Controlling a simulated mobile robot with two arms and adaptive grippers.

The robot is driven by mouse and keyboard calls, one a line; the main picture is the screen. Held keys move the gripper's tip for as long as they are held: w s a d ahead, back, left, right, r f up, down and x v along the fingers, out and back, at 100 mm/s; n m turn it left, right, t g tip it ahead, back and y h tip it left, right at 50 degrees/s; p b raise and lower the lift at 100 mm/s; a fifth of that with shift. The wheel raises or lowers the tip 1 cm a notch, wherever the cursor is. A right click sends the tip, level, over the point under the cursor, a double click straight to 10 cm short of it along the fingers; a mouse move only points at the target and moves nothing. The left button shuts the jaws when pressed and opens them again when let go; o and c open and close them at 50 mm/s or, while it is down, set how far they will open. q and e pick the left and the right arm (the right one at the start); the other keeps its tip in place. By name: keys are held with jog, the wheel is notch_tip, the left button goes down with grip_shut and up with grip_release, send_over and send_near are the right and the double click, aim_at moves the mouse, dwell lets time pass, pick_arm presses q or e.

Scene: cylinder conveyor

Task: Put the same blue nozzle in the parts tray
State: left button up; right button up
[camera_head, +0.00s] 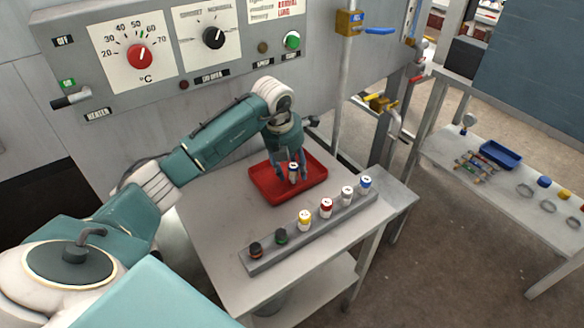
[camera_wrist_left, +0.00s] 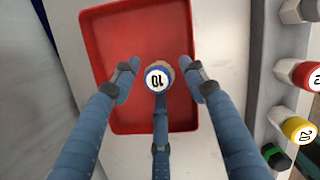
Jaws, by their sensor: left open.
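The parts tray (camera_head: 262,188) is a shallow red tray on the metal table; it also fills the middle of the left wrist view (camera_wrist_left: 120,30). My left gripper (camera_head: 289,168) points down over the tray. Its blue-grey fingers are open around the nozzle, with gaps at both sides in the left wrist view; a third finger lies close below it. Whether the nozzle's base rests on the tray is hidden. My right gripper is not in view.
A grey rack (camera_head: 318,228) in front of the tray holds several nozzles, including a blue one (camera_head: 365,183) at its right end. A control panel (camera_head: 180,50) stands behind. A side table at right holds a blue tray (camera_head: 501,155) and small parts.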

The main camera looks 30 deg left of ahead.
pick_arm(q)
jog(key=b+v, duration=0.1)
jog(key=v, duration=1.1)
jog(key=shift+r, duration=0.1)
